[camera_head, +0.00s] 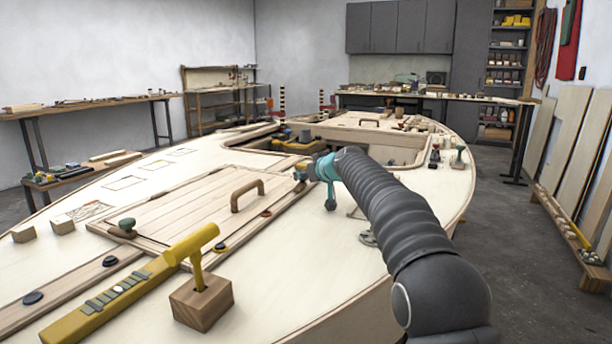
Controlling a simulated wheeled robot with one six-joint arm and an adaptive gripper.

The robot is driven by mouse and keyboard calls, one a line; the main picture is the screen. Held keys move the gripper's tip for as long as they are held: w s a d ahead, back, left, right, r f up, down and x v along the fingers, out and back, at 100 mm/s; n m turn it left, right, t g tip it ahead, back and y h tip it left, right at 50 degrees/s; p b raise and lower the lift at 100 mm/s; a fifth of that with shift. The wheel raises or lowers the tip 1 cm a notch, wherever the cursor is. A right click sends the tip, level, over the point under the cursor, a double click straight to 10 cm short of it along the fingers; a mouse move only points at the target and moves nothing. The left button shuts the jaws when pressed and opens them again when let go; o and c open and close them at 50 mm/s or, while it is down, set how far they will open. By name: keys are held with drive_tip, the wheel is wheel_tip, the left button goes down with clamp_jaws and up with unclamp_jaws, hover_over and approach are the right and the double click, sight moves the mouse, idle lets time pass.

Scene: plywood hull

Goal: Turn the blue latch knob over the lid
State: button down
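The plank lid (185,212) with a wooden arched handle (247,194) lies on the pale plywood hull. A small blue-and-brown knob (300,173) shows at the lid's far right corner, partly against my gripper; it may be the blue latch knob, but I cannot tell which way its latch points. A green knob (123,227) stands at the near left corner, and a dark knob (220,248) sits at the near edge. My teal gripper (325,178) is at the far right corner, close beside the small knob. I cannot tell whether they touch or how the fingers stand.
A yellow tool (125,290) and a wooden block (202,302) with a yellow upright lie in front of the lid. Dark discs (110,261) sit on the near strip. An open hatch (370,150) lies beyond. The hull's right side is mostly clear.

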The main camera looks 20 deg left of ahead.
drive_tip(key=shift+s+a+m+t+h, duration=0.1)
drive_tip(key=shift+m+t+h, duration=0.3)
drive_tip(key=shift+m+t, duration=0.15)
drive_tip(key=shift+s+a+f+m+t+h, duration=0.1)
drive_tip(key=shift+a+m+t+h, duration=0.05)
drive_tip(key=shift+m+t+h, duration=0.45)
drive_tip(key=shift+s+a+m+t+h, duration=0.1)
drive_tip(key=shift+m+t+h, duration=0.25)
drive_tip(key=shift+m+h, duration=0.45)
drive_tip(key=shift+a+m+t+h+b, duration=0.2)
drive_tip(key=shift+m+t+h+b, duration=0.5)
drive_tip(key=shift+m+h+b, duration=0.75)
drive_tip(key=shift+m+h, duration=0.4)
drive_tip(key=shift+h, duration=0.05)
drive_tip(key=c, duration=0.8)
unclamp_jaws()
drive_tip(key=shift+s, duration=0.1)
drive_tip(key=shift+o, duration=0.2)
